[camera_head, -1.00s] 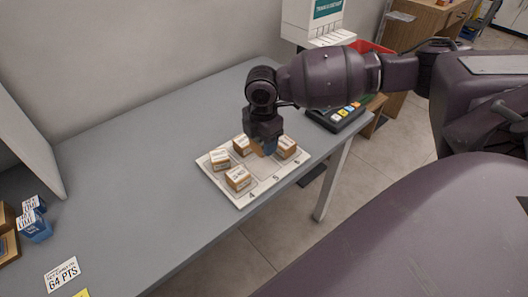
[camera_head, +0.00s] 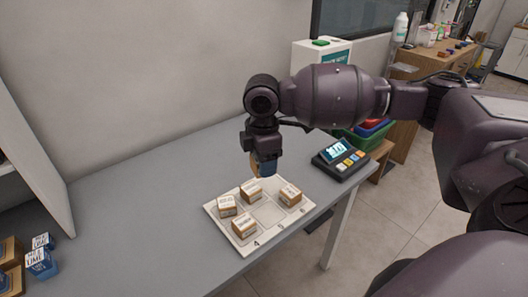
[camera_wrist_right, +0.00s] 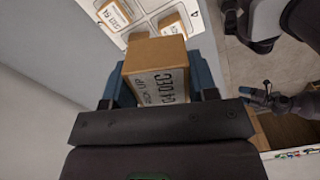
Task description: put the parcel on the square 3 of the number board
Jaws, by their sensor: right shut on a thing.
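My right gripper (camera_head: 262,168) is shut on a brown cardboard parcel (camera_head: 254,163), held in the air above the back edge of the number board. In the wrist view the held parcel (camera_wrist_right: 158,68) sits between the blue fingers, with a white label. The white number board (camera_head: 269,213) lies on the counter. Several similar boxes stand on it, at back left (camera_head: 228,205), back middle (camera_head: 251,191), front left (camera_head: 244,225) and front right (camera_head: 290,194). The front middle square is bare. The back right square looks bare; its number is not readable.
A card terminal (camera_head: 342,157) stands on the counter right of the board. A white machine (camera_head: 308,55) stands behind my arm. Blue boxes (camera_head: 40,262) sit at the far left. The grey counter (camera_head: 140,205) left of the board is clear.

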